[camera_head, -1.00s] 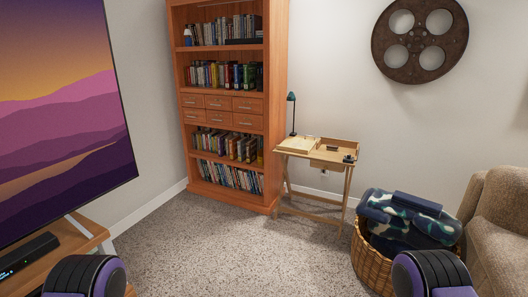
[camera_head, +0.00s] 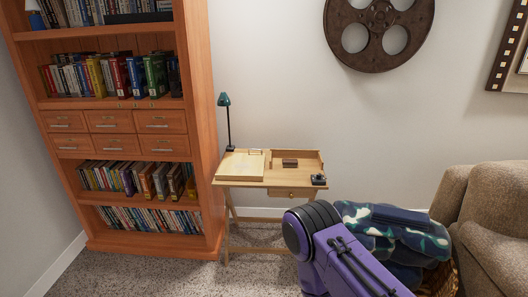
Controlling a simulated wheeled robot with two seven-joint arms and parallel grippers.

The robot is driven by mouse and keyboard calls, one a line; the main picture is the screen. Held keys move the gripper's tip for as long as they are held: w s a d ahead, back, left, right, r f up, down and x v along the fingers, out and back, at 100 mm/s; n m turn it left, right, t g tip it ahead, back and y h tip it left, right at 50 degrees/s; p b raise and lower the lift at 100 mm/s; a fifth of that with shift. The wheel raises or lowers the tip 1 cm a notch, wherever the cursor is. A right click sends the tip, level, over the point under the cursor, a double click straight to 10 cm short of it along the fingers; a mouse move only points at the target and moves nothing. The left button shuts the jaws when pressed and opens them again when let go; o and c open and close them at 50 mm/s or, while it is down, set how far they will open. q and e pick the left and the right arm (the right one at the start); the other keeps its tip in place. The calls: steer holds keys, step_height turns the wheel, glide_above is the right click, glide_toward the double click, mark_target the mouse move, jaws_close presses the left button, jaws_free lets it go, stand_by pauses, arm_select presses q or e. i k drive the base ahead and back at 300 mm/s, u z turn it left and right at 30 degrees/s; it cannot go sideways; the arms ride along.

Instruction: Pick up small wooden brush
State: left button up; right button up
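A small wooden desk (camera_head: 240,172) stands against the wall, right of the bookcase. On its tray lies a small dark brown block-like object (camera_head: 290,162), which may be the wooden brush; it is too small to tell for sure. A small dark object (camera_head: 318,179) sits at the desk's right front corner. A purple and black link of my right arm shows at the lower right, in front of the basket. Neither of my grippers is in view.
A tall orange-brown bookcase (camera_head: 205,130) stands left of the desk. A wicker basket (camera_head: 441,280) with a patterned blanket (camera_head: 395,226) and a beige armchair (camera_head: 495,215) are at the right. A green lamp (camera_head: 224,100) stands on the desk. Carpet (camera_head: 180,275) in front is clear.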

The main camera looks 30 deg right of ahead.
mark_target(286, 163)
steer(key=z, duration=0.7)
steer(key=i, duration=1.3)
steer(key=z, duration=1)
